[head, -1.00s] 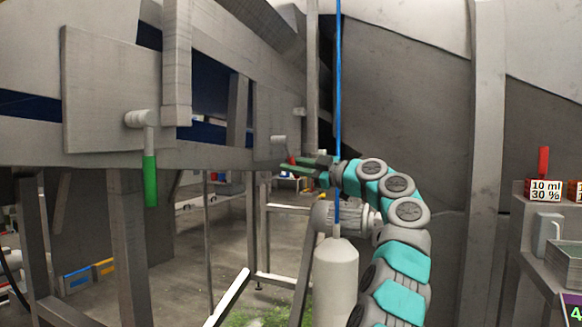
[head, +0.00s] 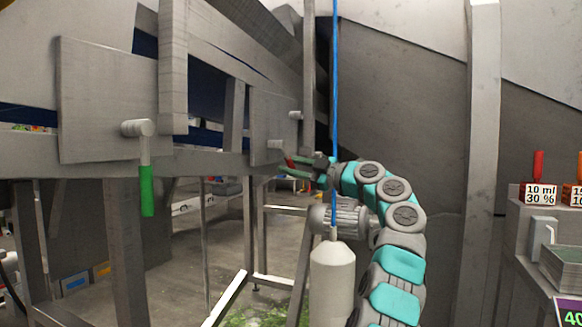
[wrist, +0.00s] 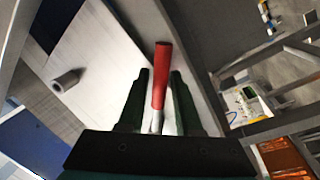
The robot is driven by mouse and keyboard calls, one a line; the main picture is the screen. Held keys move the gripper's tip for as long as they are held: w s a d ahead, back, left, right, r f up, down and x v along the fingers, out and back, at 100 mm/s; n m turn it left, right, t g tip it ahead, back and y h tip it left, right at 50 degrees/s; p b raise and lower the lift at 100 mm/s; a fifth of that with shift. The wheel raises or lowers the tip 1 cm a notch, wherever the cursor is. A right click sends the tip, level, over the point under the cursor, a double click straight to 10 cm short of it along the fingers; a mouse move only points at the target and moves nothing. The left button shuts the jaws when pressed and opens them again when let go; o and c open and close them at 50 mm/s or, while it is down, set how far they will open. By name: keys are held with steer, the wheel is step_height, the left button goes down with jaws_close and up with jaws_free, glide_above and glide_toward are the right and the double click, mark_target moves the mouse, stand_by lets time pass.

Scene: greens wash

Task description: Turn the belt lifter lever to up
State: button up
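A lever with a red handle (wrist: 162,75) shows in the wrist view, between the two fingers of my gripper (wrist: 160,80). The fingers stand on either side of the handle with narrow gaps, so my gripper looks open around it. In the head view my gripper (head: 300,168) is beside the grey frame at centre, and only a little red shows by its fingers. Another lever, with a green handle (head: 147,190), hangs straight down from a grey pivot at the left. The frames do not show which lever is the belt lifter.
A blue cord (head: 336,90) hangs close to my wrist, above a white cylinder (head: 332,280). Grey posts and a panel (head: 95,100) of the conveyor frame stand at left. A shelf with labelled boxes (head: 538,194) is at right.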

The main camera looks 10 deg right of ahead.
steer(key=shift+o, duration=1.1)
steer(key=b+v, duration=0.1)
steer(key=v, duration=0.7)
steer(key=shift+b, duration=0.35)
steer(key=shift+c, duration=0.3)
